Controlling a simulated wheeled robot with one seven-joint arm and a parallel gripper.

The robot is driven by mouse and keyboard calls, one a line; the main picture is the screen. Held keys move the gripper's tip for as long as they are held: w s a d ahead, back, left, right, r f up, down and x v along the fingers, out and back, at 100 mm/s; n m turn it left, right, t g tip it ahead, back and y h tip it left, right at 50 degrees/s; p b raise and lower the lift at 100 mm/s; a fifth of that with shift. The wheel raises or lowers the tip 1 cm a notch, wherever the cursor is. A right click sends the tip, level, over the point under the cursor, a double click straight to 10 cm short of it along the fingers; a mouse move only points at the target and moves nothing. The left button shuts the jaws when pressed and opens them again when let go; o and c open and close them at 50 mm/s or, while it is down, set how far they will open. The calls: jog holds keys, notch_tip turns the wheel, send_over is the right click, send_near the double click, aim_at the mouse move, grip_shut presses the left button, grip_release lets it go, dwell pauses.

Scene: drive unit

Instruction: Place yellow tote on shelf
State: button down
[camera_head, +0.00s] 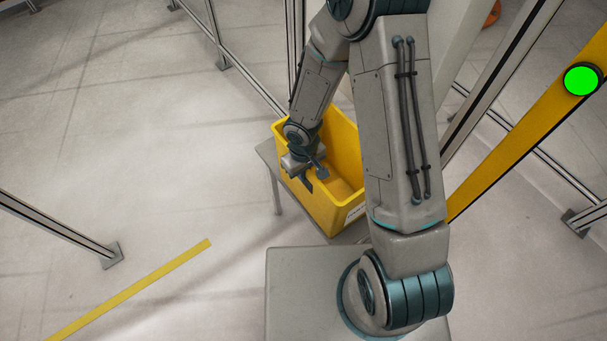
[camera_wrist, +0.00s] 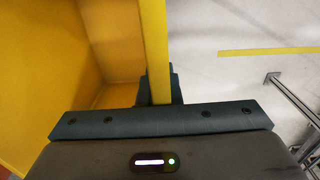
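The yellow tote (camera_head: 347,152) stands upright and open-topped on or just over a grey stand (camera_head: 268,152); I cannot tell if it touches the stand. My gripper (camera_head: 308,180) is at the tote's left wall. In the wrist view the tote's wall (camera_wrist: 154,40) runs between the two dark fingers (camera_wrist: 160,90), which sit close against both sides of it. My gripper looks shut on that wall. The tote's inside (camera_wrist: 110,50) shows no contents. My arm hides the tote's right side. I cannot make out a shelf in either view.
Metal fence posts (camera_head: 222,55) stand behind the tote, and another post (camera_head: 110,255) stands at the left. A yellow beam (camera_head: 530,110) with a green light (camera_head: 582,80) slants at the right. Open floor (camera_head: 150,150) lies left of the tote.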

jog(key=shift+w, duration=0.1)
jog(key=shift+f, duration=0.1)
jog(key=c, duration=1.6)
grip_release()
jog(key=shift+d, duration=0.1)
